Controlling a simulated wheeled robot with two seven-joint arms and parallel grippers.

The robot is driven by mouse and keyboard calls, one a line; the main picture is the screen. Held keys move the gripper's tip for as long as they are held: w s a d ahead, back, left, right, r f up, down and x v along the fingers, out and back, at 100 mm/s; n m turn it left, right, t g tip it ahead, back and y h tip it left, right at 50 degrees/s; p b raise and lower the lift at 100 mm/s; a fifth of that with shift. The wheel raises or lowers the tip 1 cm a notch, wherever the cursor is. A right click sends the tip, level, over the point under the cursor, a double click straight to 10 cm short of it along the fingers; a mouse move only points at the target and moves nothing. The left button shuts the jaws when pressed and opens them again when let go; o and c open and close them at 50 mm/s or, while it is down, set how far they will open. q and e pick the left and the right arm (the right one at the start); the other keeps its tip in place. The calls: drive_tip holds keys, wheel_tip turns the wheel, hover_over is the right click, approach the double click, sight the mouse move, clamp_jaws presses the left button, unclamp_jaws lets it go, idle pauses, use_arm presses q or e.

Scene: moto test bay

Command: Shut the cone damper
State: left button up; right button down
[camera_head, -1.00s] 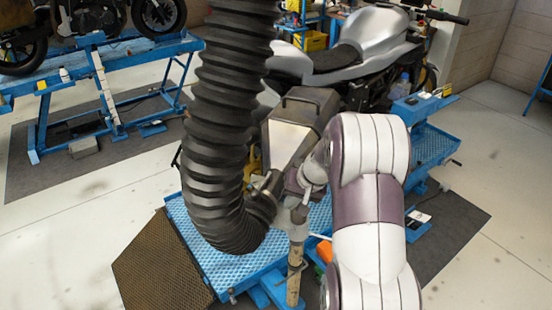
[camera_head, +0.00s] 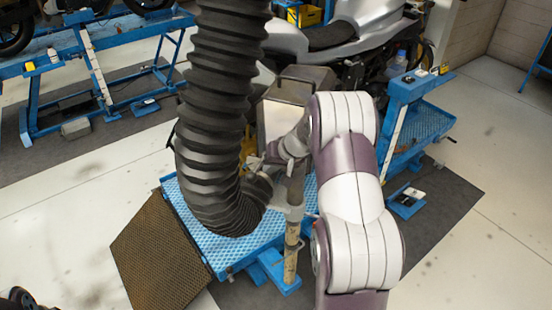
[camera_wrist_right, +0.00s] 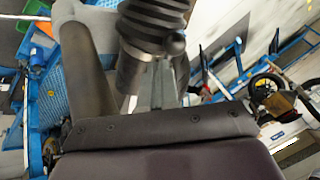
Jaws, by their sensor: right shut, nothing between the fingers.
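A thick black ribbed hose (camera_head: 218,90) hangs from the top and curves toward a metal cone hood (camera_head: 283,118). The cone damper's metal collar (camera_wrist_right: 133,68) shows at the hose end in the right wrist view, with a dark ball knob (camera_wrist_right: 175,44) beside it. My right gripper (camera_head: 256,163) is at the hose end, near the hood, in the head view. In the wrist view its narrow fingers (camera_wrist_right: 163,70) are shut with nothing between them, and their tips overlap the collar and knob area. I cannot tell whether they touch.
A silver motorcycle (camera_head: 340,45) stands behind the hood on a blue lift (camera_head: 200,222). Another blue lift (camera_head: 110,50) stands at the left.

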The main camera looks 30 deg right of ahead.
sight(258, 169)
drive_tip(key=x, duration=0.4)
drive_tip(key=shift+p, duration=0.3)
